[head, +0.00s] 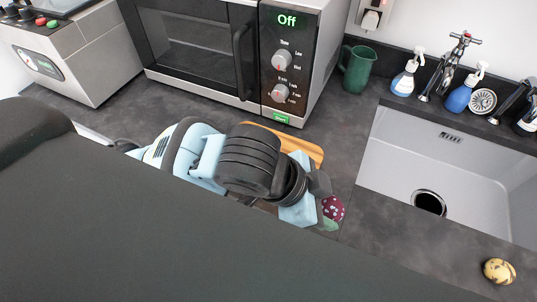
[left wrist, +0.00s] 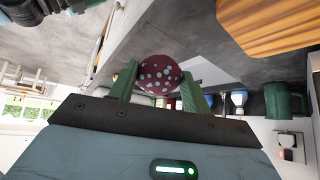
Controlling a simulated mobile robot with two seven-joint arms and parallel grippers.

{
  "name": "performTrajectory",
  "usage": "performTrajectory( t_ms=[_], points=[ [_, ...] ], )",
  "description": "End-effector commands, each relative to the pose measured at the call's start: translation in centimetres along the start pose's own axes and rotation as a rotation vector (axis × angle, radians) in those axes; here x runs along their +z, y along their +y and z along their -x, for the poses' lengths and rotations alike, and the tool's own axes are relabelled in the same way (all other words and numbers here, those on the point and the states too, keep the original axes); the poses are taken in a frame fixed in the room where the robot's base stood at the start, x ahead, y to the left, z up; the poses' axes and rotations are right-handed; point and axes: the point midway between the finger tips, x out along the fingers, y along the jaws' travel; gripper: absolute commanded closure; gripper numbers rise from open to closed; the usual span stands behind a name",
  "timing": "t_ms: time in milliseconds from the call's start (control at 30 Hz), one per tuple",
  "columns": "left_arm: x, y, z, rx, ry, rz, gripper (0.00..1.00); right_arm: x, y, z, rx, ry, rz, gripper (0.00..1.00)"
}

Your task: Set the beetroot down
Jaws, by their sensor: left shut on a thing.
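The beetroot (head: 334,207) is a dark purple-red round thing with pale spots. It shows at the end of my left gripper (head: 326,206) in the head view, above or at the grey counter between the wooden board and the sink. In the left wrist view the beetroot (left wrist: 160,74) sits between the two green fingers of my left gripper (left wrist: 159,80), which are shut on it. I cannot tell whether its underside touches the counter. My left arm hides part of the counter. My right gripper is not in view.
A wooden board (head: 306,145) lies behind my gripper, before the microwave (head: 205,50). The sink (head: 400,150) is to the right, with bottles (head: 458,98) behind it. A green jug (head: 357,70) stands at the back. A yellow mottled item (head: 498,270) lies front right. Bare counter (head: 350,125) lies left of the sink.

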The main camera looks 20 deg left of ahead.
Motion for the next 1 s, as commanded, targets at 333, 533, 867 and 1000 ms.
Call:
performTrajectory(
  t_ms=[333, 533, 867, 1000],
  points=[
    [1.7, -4.0, 0.2, -0.005, -0.005, 0.01, 0.76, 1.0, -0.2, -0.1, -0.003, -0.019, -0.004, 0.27],
    [3.3, -8.3, 0.8, -0.007, -0.003, 0.009, 0.76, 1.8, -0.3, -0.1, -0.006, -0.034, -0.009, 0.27],
    [5.1, -13.5, 1.4, -0.004, -0.001, 0.006, 0.76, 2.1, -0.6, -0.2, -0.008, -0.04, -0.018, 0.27],
    [5.2, -13.9, 1.5, -0.003, 0.001, 0.003, 0.76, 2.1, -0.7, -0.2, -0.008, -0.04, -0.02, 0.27]
  ],
)
